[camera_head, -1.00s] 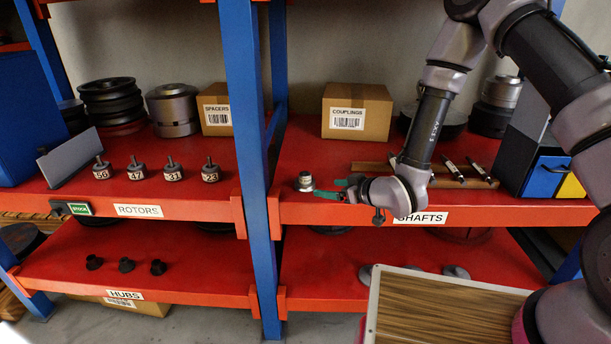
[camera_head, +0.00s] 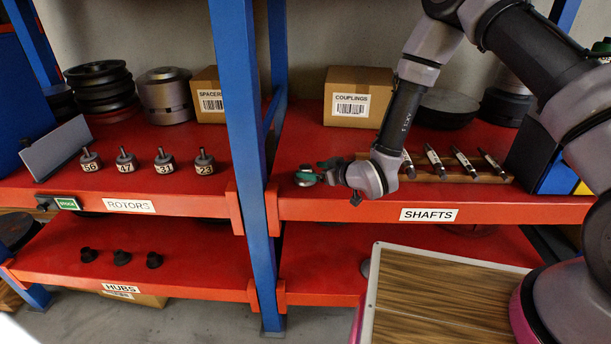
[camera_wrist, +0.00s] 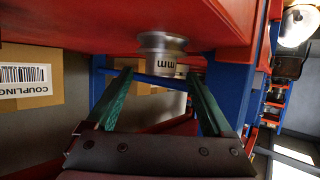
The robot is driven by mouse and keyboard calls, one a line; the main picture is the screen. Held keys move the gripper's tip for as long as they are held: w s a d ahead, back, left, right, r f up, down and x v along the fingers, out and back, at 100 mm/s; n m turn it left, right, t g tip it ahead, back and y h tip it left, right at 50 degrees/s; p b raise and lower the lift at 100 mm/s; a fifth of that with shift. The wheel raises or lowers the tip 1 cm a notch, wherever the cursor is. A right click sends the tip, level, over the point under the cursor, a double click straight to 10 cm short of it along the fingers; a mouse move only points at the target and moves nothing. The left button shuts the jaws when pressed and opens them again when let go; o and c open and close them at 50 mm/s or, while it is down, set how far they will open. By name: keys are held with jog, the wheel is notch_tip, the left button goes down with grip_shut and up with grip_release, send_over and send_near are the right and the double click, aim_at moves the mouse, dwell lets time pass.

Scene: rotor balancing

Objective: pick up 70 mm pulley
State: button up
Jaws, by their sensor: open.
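The 70 mm pulley, a small silver grooved piece, shows in the wrist view (camera_wrist: 163,42) on the red shelf, with "mm" readable on its lower part. My gripper (camera_wrist: 160,73) is open, its two green fingers apart. The pulley shows at or just beyond the fingertips, between their lines; contact cannot be told. In the head view my gripper (camera_head: 317,170) is at the left end of the upper right shelf, and its fingers hide most of the pulley there.
A blue upright post (camera_head: 240,130) stands just left of my gripper. Several shafts (camera_head: 433,160) lie on a wooden rack to the right. A couplings box (camera_head: 358,97) stands behind. Numbered rotors (camera_head: 204,162) stand on the left shelf. A wood-topped surface (camera_head: 450,295) is in front.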

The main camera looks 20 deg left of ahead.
aim_at(307, 168)
jog(key=x, duration=0.4)
jog(key=shift+a+r, duration=0.1)
grip_shut()
jog(key=shift+r, duration=0.1)
